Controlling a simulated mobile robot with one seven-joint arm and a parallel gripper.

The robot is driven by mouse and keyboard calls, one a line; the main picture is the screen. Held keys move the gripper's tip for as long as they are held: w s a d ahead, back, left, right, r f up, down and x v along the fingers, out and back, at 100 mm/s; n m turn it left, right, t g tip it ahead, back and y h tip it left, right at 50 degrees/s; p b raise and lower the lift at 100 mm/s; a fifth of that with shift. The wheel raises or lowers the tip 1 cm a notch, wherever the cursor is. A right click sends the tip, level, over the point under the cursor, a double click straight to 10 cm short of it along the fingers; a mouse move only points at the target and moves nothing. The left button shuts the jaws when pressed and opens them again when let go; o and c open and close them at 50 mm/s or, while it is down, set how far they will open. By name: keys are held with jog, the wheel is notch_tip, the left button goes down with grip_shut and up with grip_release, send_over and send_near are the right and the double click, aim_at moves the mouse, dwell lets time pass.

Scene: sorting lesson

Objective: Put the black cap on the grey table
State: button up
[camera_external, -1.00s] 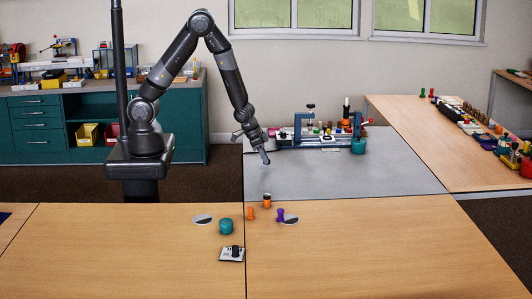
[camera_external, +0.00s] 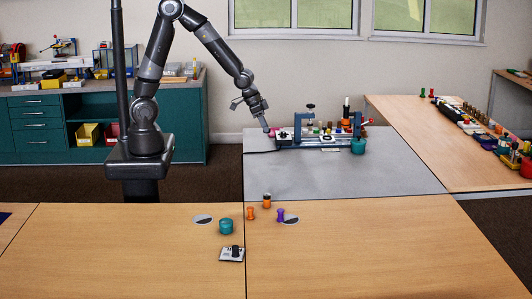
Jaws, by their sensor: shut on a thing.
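My gripper (camera_external: 267,130) is over the far left part of the grey table (camera_external: 340,178), beside the left end of a blue rack. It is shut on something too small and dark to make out. I cannot tell whether this is the black cap. Black shows on top of an orange piece (camera_external: 267,202) near the front edge of the grey table, and on a dark knob (camera_external: 235,250) on a white plate at the front.
The blue rack (camera_external: 318,142) with several coloured pieces stands at the back of the grey table. A teal pot (camera_external: 226,226), a second orange piece (camera_external: 251,214) and a purple piece (camera_external: 280,215) stand on the wooden tables. The middle of the grey table is clear.

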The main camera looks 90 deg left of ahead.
jog(key=w+d+r+m+h, duration=0.1)
jog(key=w+d+m+h, duration=0.2)
jog(key=d, duration=1.6)
jog(key=s+d+m+g, duration=0.1)
jog(key=s+d+m, duration=0.2)
jog(key=d, duration=0.8)
jog(key=s+d+m, duration=0.2)
jog(key=s+d, duration=0.1)
jog(key=d, duration=0.7)
jog(key=s+d+m+g+h, duration=0.15)
jog(key=s+d+m, duration=0.45)
jog(key=s+d, duration=2.25)
send_over(205, 268)
jog(key=s+a, duration=0.1)
jog(key=a, duration=0.1)
jog(key=shift+g, duration=0.35)
jog(key=f, duration=1.2)
jog(key=shift+d, duration=0.2)
jog(key=shift+w+f, duration=0.25)
jog(key=shift+f, duration=1.95)
